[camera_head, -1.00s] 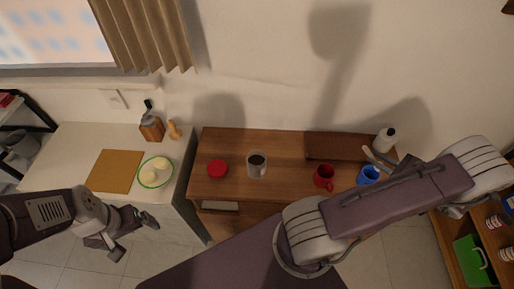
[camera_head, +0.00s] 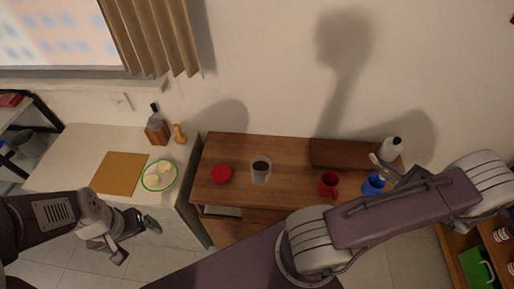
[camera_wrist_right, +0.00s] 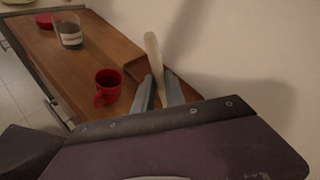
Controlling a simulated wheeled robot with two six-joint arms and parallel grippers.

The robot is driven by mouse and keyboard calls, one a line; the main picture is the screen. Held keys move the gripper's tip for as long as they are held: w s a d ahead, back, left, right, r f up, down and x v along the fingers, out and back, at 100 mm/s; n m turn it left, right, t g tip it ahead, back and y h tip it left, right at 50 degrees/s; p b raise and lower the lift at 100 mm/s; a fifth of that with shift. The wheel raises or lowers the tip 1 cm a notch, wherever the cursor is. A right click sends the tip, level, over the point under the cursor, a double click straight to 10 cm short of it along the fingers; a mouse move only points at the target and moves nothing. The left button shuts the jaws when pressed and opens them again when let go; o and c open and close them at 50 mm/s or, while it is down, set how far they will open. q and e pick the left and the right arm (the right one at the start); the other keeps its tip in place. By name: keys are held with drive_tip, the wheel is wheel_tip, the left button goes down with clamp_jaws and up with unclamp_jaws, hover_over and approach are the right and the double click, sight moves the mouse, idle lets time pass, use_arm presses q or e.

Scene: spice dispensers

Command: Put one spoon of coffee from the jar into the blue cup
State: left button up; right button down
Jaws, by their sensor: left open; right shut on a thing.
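The clear jar (camera_head: 261,173) with dark coffee inside stands open on the wooden cabinet; it also shows in the right wrist view (camera_wrist_right: 70,36). The blue cup (camera_head: 373,185) stands at the cabinet's right end, close to my right gripper (camera_head: 386,168) and partly behind my right arm. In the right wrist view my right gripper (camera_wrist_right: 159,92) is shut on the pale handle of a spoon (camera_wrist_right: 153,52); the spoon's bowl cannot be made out. My left gripper (camera_head: 133,236) is open and empty at the lower left, in front of the white counter.
A red mug (camera_head: 329,184) stands between jar and blue cup. A red lid (camera_head: 221,174) lies left of the jar. A dark wooden box (camera_head: 335,153) and a white bottle (camera_head: 392,148) are at the back. The white counter (camera_head: 88,147) holds a board and a plate.

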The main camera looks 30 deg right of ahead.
wheel_tip(320, 180, up, 5)
drive_tip(key=p, duration=0.3)
drive_tip(key=shift+p, duration=0.35)
